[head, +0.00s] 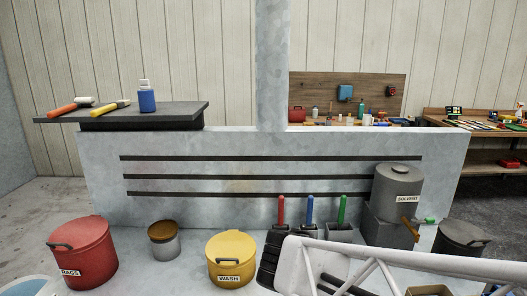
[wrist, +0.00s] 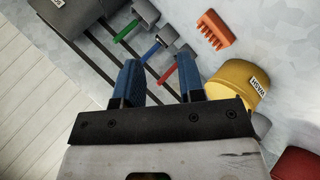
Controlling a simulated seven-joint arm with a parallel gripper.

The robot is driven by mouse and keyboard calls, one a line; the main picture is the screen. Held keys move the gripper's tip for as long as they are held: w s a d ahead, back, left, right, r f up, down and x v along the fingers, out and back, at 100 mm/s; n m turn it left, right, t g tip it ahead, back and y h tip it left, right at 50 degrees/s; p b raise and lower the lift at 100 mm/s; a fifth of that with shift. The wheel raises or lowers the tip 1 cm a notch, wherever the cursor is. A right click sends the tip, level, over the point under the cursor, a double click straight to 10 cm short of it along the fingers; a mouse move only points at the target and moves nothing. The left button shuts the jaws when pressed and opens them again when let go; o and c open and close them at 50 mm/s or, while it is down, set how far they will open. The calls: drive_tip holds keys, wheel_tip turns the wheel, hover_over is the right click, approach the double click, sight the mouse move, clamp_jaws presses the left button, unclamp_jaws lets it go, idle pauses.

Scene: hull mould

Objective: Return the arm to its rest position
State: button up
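My gripper (wrist: 159,72) shows in the wrist view with its two blue fingers spread apart. Nothing is held between them. Beyond the fingers lie the tools with green (wrist: 126,31), blue (wrist: 153,48) and red (wrist: 168,72) handles in grey holders. The yellow WASH bucket (wrist: 236,88) is just to the right of the right finger, beyond it. In the head view, a pale part of my arm (head: 308,262) fills the lower right.
Upright red (head: 282,210), blue (head: 310,209) and green (head: 343,209) handles stand behind my arm. A SOLVENT can (head: 396,185) is to their right. The yellow bucket (head: 231,258), brown-topped tin (head: 164,240) and red RAGS bucket (head: 84,250) stand left. An orange toothed piece (wrist: 215,30) lies flat.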

drive_tip(key=s+d+r+m+g+y, duration=0.2)
drive_tip(key=s+d+m+y, duration=0.1)
drive_tip(key=s, duration=0.5)
drive_tip(key=s+d+r+m+g+y, duration=0.2)
drive_tip(key=s+d+r+m+g, duration=0.1)
drive_tip(key=s, duration=0.4)
drive_tip(key=shift+s+d+r+m+y, duration=0.2)
drive_tip(key=shift+s+m+y, duration=0.2)
drive_tip(key=shift+m, duration=0.5)
